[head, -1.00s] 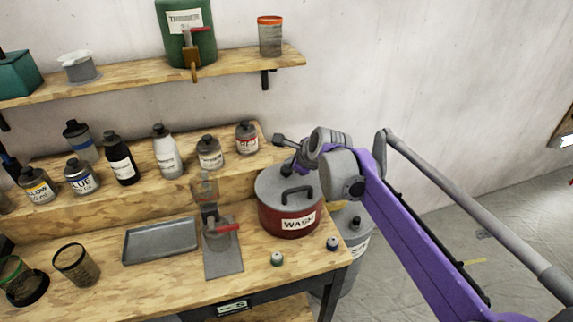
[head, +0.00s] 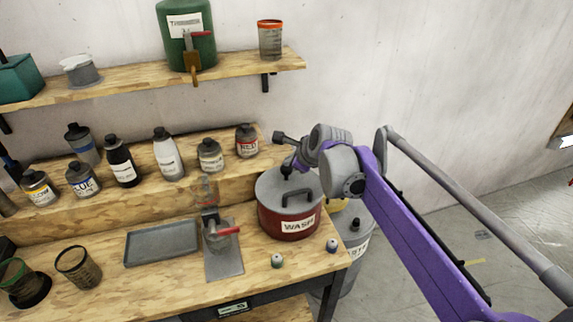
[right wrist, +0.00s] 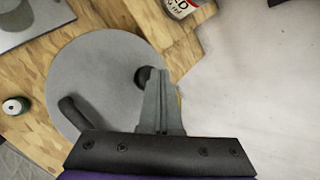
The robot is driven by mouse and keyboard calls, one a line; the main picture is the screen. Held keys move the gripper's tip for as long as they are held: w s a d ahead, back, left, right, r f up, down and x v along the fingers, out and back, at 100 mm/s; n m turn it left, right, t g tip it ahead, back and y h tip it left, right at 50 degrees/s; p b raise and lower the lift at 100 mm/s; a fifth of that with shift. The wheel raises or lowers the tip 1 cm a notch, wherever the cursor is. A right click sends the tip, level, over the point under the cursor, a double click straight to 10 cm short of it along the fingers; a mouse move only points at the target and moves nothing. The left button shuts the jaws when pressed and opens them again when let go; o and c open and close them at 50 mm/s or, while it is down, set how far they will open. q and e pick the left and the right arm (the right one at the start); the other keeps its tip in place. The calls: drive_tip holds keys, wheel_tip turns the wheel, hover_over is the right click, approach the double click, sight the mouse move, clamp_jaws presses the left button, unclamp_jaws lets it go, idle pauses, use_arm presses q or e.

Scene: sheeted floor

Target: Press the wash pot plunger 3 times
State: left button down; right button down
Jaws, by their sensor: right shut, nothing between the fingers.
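The wash pot (head: 291,226) is a red pot with a grey lid and a white WASH label, upright at the right end of the bench. A black plunger knob (head: 286,171) stands near the back of the lid, behind the black handle. My right gripper (head: 291,163) is over the back of the lid, its fingers small and partly hidden by my wrist. In the right wrist view, the gripper (right wrist: 155,72) is shut and empty, its tips right beside the knob (right wrist: 145,78). I cannot tell whether they touch. My left gripper is not in view.
Several paint bottles (head: 167,155) stand on the step behind. A metal tray (head: 161,243) and a lever device (head: 220,241) are left of the pot. Two small jars (head: 277,260) sit in front. A grey drum (head: 356,240) stands right of the bench.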

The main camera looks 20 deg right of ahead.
sight(289, 169)
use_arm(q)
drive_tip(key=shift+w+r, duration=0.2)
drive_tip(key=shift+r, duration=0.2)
use_arm(e)
drive_tip(key=shift+r, duration=0.55)
